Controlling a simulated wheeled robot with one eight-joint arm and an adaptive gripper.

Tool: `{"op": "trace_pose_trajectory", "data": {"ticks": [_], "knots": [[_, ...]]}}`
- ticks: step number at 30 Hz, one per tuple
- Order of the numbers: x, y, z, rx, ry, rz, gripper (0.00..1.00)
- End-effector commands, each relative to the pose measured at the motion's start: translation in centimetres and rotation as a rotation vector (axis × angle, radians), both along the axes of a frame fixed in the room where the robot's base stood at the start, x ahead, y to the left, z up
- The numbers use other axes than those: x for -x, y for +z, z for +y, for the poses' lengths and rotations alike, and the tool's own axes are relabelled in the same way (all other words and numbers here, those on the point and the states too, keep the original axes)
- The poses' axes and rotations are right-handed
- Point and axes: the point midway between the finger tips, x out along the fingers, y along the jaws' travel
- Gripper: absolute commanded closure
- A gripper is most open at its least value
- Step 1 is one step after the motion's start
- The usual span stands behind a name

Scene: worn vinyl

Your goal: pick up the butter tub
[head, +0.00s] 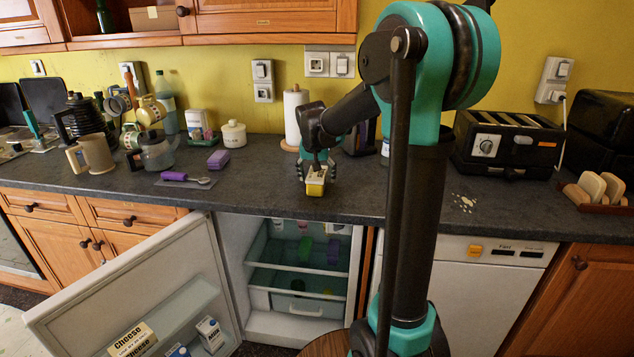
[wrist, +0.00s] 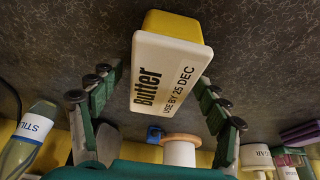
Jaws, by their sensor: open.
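The butter tub (head: 315,188) is a small yellow tub with a white lid, on the dark counter near its front edge. In the wrist view the butter tub (wrist: 172,65) shows its lid with "Butter USE BY 25 DEC". My gripper (head: 318,172) reaches down over the tub from behind. In the wrist view my gripper (wrist: 160,88) is open, with one finger on each side of the tub. Gaps show between both fingers and the tub. The arm does not hide the tub's front in the head view.
A paper towel roll (head: 296,115) stands behind the gripper. A toaster (head: 508,140) stands right. Below, the fridge door (head: 140,285) hangs open. The counter around the tub is clear.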

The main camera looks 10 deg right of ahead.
Motion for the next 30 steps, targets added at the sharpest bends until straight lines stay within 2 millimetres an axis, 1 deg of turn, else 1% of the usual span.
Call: {"op": "trace_pose_trajectory", "data": {"ticks": [13, 14, 27, 29, 30], "knots": [[0.01, -0.27, 0.0, 0.0, 0.0, 0.0, 0.24], [0.0, -0.27, 0.0, 0.0, 0.0, 0.0, 0.25], [0.0, -0.27, 0.0, 0.0, 0.0, 0.0, 0.8], [0.0, -0.27, 0.0, 0.0, 0.0, 0.0, 0.87], [0.0, -0.25, 0.0, 0.0, 0.0, 0.0, 0.88]]}}
